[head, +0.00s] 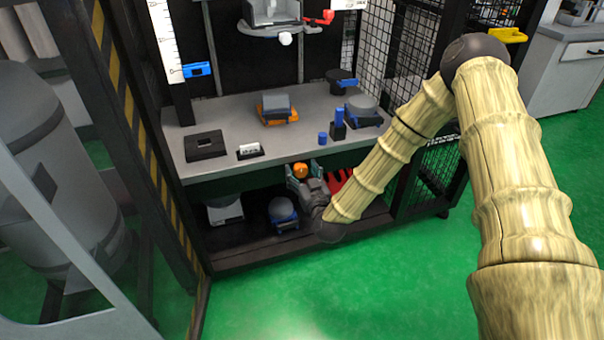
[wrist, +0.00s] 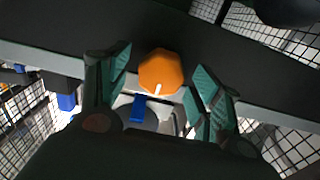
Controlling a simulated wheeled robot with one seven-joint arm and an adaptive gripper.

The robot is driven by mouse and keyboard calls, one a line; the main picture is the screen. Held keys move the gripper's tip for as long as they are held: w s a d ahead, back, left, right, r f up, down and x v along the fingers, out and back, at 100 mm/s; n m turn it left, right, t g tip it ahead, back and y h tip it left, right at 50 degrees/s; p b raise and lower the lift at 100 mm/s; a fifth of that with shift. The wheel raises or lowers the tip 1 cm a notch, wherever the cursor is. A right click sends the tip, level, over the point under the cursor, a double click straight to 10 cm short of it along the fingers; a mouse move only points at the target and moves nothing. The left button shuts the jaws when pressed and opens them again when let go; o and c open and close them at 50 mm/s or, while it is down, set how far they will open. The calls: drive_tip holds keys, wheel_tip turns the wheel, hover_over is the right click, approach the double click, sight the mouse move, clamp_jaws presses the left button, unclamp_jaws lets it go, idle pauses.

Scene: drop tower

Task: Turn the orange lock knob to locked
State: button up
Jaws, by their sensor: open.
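The orange lock knob (wrist: 161,71) sits on a dark panel in the wrist view, with a short white mark at its lower edge. In the head view the knob (head: 300,170) shows at the front edge of the shelf, just above my gripper (head: 304,175). In the wrist view my gripper (wrist: 160,82) is open, with one green finger on each side of the knob. Gaps show between both fingers and the knob, so they do not appear to touch it. Whether the knob is within the depth of the fingers I cannot tell.
A grey shelf (head: 225,115) above carries a black box (head: 205,145), a scale-like device (head: 364,112) and a small blue cylinder (head: 322,138). A red part (head: 338,182) lies right of my gripper. Mesh panels (head: 432,165) stand at the right. Green floor in front is clear.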

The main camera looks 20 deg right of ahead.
drive_tip(key=c, duration=1)
drive_tip(key=m+p, duration=0.2)
drive_tip(key=m, duration=0.2)
drive_tip(key=shift+d+m, duration=0.1)
drive_tip(key=shift+m, duration=0.2)
drive_tip(key=m+p, duration=0.1)
drive_tip(key=m, duration=0.3)
drive_tip(key=shift+d+f+m, duration=0.1)
drive_tip(key=shift+m, duration=0.2)
drive_tip(key=m, duration=0.5)
drive_tip(key=shift+d+f, duration=0.1)
drive_tip(key=shift+f, duration=0.1)
drive_tip(key=shift+m, duration=1.9)
